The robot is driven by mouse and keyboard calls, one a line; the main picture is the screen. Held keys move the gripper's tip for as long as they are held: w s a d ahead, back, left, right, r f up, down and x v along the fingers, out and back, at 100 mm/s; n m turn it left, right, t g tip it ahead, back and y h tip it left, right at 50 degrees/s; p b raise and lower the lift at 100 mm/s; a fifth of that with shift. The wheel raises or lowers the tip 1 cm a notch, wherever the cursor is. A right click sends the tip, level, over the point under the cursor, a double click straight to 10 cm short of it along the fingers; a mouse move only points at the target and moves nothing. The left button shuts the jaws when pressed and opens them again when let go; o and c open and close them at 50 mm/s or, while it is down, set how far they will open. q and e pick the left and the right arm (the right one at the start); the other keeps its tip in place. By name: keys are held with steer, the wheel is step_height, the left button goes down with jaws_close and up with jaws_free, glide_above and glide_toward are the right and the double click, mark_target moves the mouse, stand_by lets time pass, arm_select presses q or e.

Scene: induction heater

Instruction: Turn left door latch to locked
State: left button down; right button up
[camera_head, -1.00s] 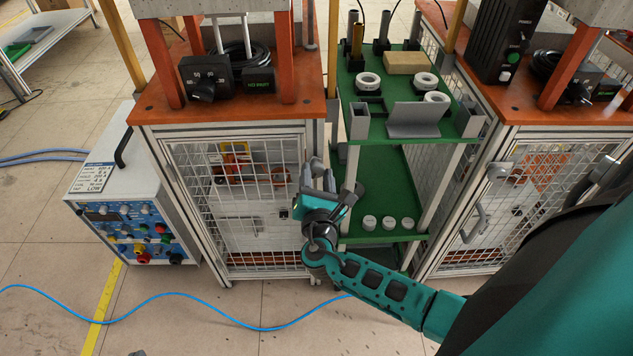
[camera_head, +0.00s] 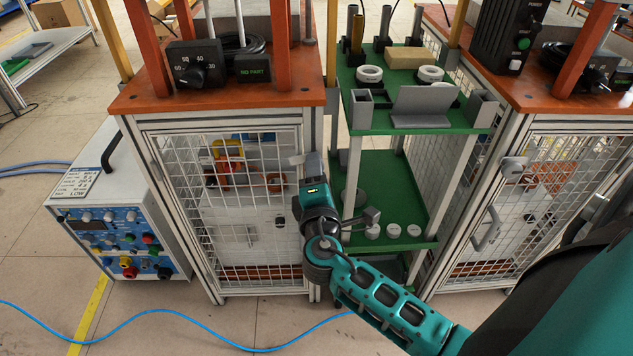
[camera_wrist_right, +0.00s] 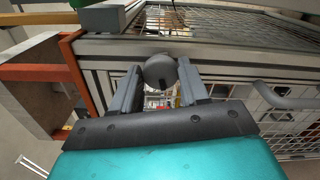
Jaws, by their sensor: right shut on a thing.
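The left door (camera_head: 235,225) is a white wire-mesh door in a light metal frame, and it looks closed. Its latch (camera_head: 297,160) is at the door's upper right corner in the head view, mostly hidden by my gripper. In the right wrist view the latch knob (camera_wrist_right: 160,70) is round and dark grey, with a dark slot mark. My right gripper (camera_head: 312,168) is at the latch. In the right wrist view the fingers of my right gripper (camera_wrist_right: 160,86) sit on either side of the knob, shut on it. My left gripper is not in view.
A green shelf rack (camera_head: 415,122) stands just right of the left cabinet, close to my right wrist. A grey control box (camera_head: 125,243) stands at the left. The right cabinet's door has a similar latch (camera_head: 514,168). A blue hose (camera_head: 150,325) crosses the floor.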

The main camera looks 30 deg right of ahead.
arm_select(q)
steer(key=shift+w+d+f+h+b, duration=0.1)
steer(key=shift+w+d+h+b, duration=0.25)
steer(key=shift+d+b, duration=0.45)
arm_select(e)
steer(key=shift+d+m, duration=0.1)
steer(key=shift+m, duration=1.3)
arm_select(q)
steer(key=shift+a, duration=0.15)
arm_select(e)
steer(key=o, duration=1)
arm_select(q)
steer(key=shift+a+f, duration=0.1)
